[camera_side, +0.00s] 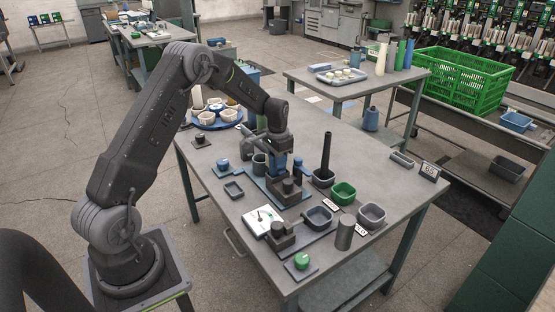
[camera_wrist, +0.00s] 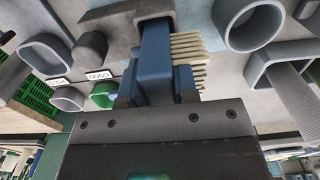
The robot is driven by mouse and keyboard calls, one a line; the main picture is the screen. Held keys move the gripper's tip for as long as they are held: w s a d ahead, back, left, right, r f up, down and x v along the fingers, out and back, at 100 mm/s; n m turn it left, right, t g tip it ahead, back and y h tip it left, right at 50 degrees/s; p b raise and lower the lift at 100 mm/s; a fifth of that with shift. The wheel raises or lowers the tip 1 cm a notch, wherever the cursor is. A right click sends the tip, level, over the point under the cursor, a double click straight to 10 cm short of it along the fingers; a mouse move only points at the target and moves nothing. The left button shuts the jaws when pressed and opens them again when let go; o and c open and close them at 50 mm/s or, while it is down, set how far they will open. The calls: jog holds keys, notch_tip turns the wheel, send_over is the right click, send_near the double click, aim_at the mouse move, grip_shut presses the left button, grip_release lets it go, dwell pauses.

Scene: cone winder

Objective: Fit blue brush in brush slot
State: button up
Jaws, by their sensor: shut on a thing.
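The blue brush (camera_wrist: 157,60) is in my gripper (camera_wrist: 157,88) in the wrist view. Its pale bristles (camera_wrist: 187,60) point to the right. My gripper is shut on its blue body. The far end of the brush is near a dark grey block (camera_wrist: 108,30); I cannot tell whether they touch. In the side view my gripper (camera_side: 277,160) points down over the middle of the table, close above a blue base plate (camera_side: 258,184) with dark grey parts. The brush is hard to tell from the blue fingers there. I cannot make out the brush slot with certainty.
Close to the right stand a cup holding a tall black rod (camera_side: 326,152), a green bowl (camera_side: 344,192) and grey trays (camera_side: 371,214). A white dial plate (camera_side: 263,220) and a green knob (camera_side: 301,261) lie in front. A blue turntable with pale cups (camera_side: 214,122) is behind left.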

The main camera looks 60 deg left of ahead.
jog(key=shift+f, duration=0.3)
jog(key=o, duration=1.5)
jog(key=shift+r, duration=0.1)
jog(key=shift+r, duration=3.95)
